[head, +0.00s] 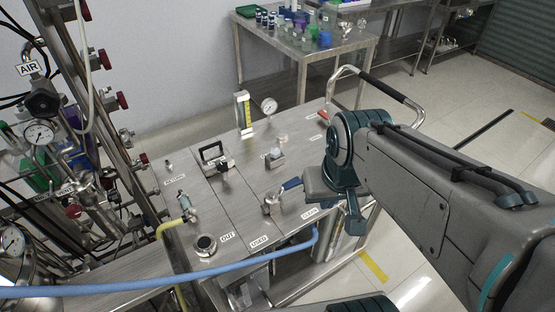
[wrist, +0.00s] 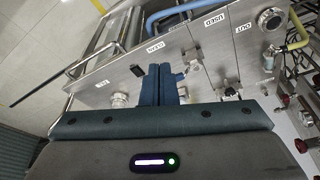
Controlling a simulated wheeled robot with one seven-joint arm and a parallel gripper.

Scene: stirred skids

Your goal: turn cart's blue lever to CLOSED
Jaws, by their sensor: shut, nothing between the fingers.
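The cart (head: 237,195) has a bare steel top with valves and labels. Its blue lever (head: 291,184) sits on a small metal valve (head: 272,204) near the CLEAN label (head: 309,211), and its handle points up and right. My gripper (head: 354,222) is right of the lever in the head view, apart from it in the picture, with its fingers pointing down. In the wrist view the two fingers of my gripper (wrist: 159,84) are together and empty. The metal valve (wrist: 192,69) shows just right of them; the lever there is mostly hidden. I cannot read a CLOSED mark.
A blue hose (head: 180,281) crosses the front. A push handle (head: 383,88) rises at the cart's right end. A black-handled fitting (head: 214,156), a gauge (head: 269,106) and a red lever (head: 323,116) are on the top. A pipe rack stands left; a bench (head: 298,48) stands behind.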

